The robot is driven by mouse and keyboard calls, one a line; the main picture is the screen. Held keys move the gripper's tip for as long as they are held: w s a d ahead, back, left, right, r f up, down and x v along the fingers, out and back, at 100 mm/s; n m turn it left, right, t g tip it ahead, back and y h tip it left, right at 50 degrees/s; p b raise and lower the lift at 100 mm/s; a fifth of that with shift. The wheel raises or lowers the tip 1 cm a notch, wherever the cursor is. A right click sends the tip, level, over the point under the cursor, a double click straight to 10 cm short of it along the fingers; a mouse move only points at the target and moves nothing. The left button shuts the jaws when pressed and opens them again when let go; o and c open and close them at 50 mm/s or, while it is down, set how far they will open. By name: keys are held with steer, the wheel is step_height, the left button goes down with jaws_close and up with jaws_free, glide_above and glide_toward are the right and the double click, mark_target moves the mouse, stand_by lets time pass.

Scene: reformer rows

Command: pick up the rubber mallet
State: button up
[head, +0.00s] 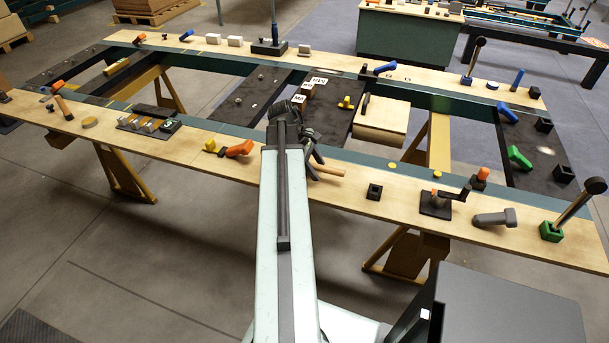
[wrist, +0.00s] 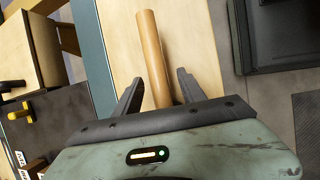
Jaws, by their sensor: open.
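A round wooden handle (wrist: 152,55), likely the rubber mallet's, lies in the wrist view between the two fingers of my gripper (wrist: 158,82). The fingers stand apart on either side of it, with a gap on the left; I cannot tell whether the right finger touches it. The mallet's head is hidden behind the gripper body. In the head view my gripper (head: 314,162) is over the near plank, and a short length of the handle (head: 328,172) sticks out to its right on the plank.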

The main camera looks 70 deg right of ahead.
mark_target(316, 164)
jaws_close()
step_height(316, 164, up, 10)
steer(key=p, duration=1)
steer(key=shift+r+p, duration=0.15)
steer(key=shift+p, duration=0.2)
